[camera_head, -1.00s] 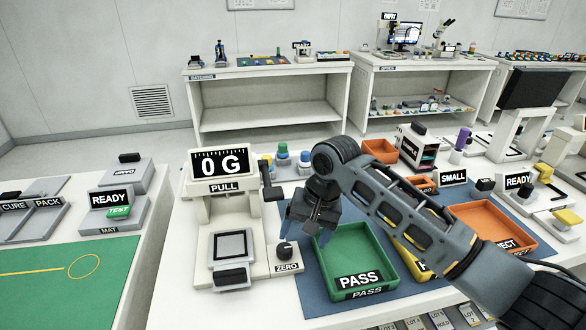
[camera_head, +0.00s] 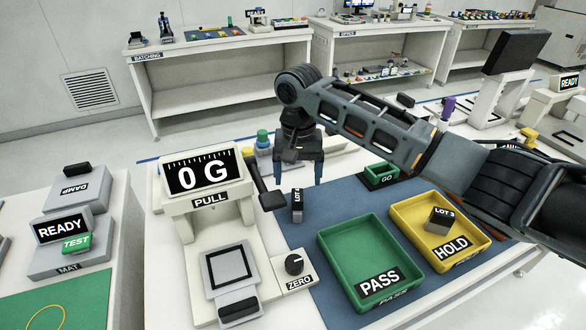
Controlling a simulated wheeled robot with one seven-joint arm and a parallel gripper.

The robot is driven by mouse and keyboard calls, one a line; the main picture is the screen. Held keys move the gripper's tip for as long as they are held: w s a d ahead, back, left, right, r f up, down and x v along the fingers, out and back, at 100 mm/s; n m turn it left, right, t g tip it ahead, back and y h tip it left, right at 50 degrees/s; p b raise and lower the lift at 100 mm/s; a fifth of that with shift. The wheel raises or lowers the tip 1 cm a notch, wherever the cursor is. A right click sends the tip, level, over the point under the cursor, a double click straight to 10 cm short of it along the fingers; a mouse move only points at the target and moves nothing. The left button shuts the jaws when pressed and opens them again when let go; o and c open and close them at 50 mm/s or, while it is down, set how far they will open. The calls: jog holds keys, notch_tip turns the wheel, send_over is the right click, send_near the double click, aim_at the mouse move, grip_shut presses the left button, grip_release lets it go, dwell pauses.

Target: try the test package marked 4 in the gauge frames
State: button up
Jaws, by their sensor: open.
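My gripper (camera_head: 298,180) is open and empty, pointing down in front of the mat's far left part. A small dark block with a LOT label (camera_head: 297,205) stands on the blue mat, just below the fingers in the picture; its number is too small to read surely. Another grey block with a LOT label (camera_head: 441,221) sits in the yellow HOLD tray (camera_head: 411,240); its number is also unclear. A green frame marked GO (camera_head: 381,174) lies beyond the trays, partly behind my arm. Any other gauge frame is hidden by my arm.
The pull tester (camera_head: 201,172) reads 0 G at the left, with a ZERO knob (camera_head: 294,264) beside it. The green PASS tray (camera_head: 331,249) looks empty. A mat station showing READY (camera_head: 61,229) stands on the left bench. The blue mat (camera_head: 297,240) has free room left of PASS.

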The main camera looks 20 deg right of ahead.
aim_at(297, 194)
jog(key=shift+f+b, duration=3)
jog(key=shift+f, duration=0.45)
jog(key=shift+c, duration=0.2)
grip_shut()
jog(key=shift+r+p, duration=3.55)
jog(key=shift+p, duration=0.05)
